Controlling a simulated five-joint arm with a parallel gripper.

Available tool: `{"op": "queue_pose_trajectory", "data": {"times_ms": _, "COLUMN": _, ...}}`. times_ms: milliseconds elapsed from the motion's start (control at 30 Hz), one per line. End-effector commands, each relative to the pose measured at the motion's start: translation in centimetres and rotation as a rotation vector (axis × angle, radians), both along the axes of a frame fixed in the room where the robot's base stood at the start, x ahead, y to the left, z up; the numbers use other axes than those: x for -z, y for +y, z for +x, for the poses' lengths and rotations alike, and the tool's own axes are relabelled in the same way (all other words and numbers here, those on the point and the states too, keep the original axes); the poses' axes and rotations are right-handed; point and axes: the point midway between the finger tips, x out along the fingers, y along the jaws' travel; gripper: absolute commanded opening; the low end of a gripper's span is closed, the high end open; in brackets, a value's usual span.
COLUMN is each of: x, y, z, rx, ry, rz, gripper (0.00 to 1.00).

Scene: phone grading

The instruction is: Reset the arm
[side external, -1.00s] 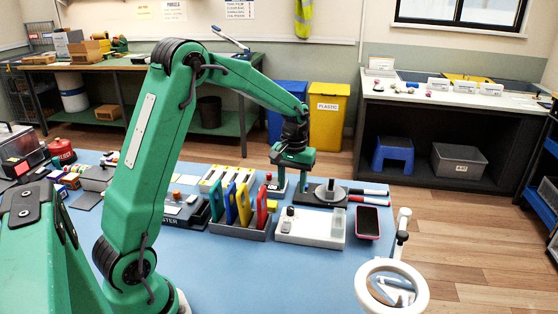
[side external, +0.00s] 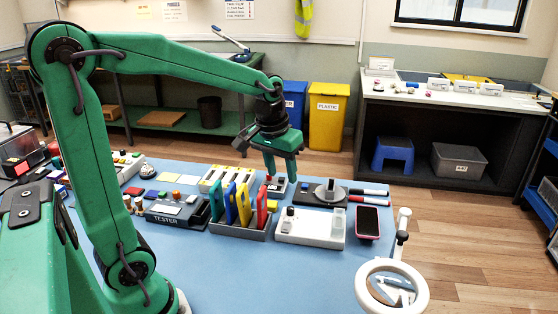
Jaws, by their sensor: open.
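My green arm reaches over the blue-topped table (side external: 300,265).
A rack of coloured upright holders (side external: 240,222), a white box (side external: 310,228), a phone (side external: 367,222) and a black tester (side external: 178,214) stand close by. A ring magnifier (side external: 420,291) stands at the front right. The table's front middle is clear.

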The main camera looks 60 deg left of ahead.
Motion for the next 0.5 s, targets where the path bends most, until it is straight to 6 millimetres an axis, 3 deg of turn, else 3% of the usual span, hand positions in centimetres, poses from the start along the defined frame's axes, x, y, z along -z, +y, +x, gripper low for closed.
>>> {"op": "queue_pose_trajectory", "data": {"times_ms": 233, "x": -2.1, "y": -2.2, "z": -3.9, "rx": 0.101, "ry": -0.082, "rz": 0.025, "gripper": 0.43}}
{"op": "queue_pose_trajectory", "data": {"times_ms": 500, "x": -3.1, "y": -4.0, "z": -8.1, "rx": 0.204, "ry": -0.165, "rz": 0.051, "gripper": 0.43}}
